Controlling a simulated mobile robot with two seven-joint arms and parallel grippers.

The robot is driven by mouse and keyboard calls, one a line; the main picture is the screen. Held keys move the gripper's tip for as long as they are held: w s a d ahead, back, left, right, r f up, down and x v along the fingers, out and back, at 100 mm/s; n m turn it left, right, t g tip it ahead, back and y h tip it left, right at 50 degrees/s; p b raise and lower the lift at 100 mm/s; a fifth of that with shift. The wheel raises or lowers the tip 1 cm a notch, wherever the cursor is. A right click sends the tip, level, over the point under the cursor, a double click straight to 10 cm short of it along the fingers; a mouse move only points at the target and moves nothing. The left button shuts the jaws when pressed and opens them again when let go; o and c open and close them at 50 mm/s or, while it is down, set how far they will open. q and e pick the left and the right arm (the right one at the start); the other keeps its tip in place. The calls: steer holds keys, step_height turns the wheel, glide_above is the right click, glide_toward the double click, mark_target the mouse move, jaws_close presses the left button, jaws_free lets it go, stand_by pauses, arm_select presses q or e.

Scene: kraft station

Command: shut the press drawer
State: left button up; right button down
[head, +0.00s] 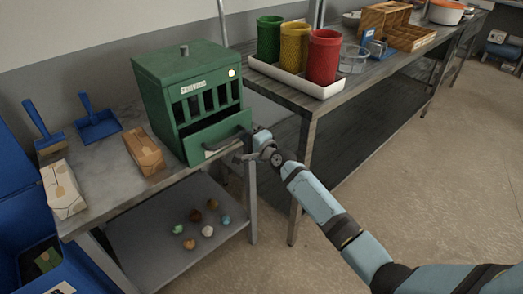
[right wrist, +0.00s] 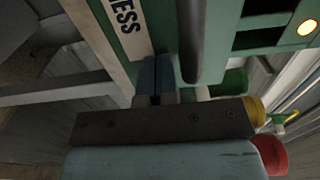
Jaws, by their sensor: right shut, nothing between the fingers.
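The green press (head: 190,78) stands on the grey side table. Its drawer (head: 198,143) sticks out at the bottom front, with its dark inside showing from above. The drawer has a dark bar handle, which shows in the right wrist view (right wrist: 190,40) beside a white label (right wrist: 122,25). My right gripper (head: 247,143) is at the right end of the drawer front. In the right wrist view its blue fingertips (right wrist: 155,72) are together and empty, close to the drawer front between label and handle; I cannot tell whether they touch. My left gripper is out of view.
A brown package (head: 144,152), a pale package (head: 63,190) and a blue dustpan (head: 97,122) lie left of the press. Several small balls (head: 208,231) lie on the lower shelf. A white tray (head: 290,78) with green, yellow and red canisters stands on the right-hand bench.

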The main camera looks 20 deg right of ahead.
mark_target(238, 130)
steer(key=b+x, duration=0.1)
steer(key=x, duration=0.2)
steer(key=shift+w+a, duration=0.15)
steer(key=shift+w, duration=0.25)
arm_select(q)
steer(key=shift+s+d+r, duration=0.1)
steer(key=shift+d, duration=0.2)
arm_select(e)
steer(key=shift+w+r, duration=0.1)
steer(key=shift+r, duration=0.25)
steer(key=shift+r, duration=0.1)
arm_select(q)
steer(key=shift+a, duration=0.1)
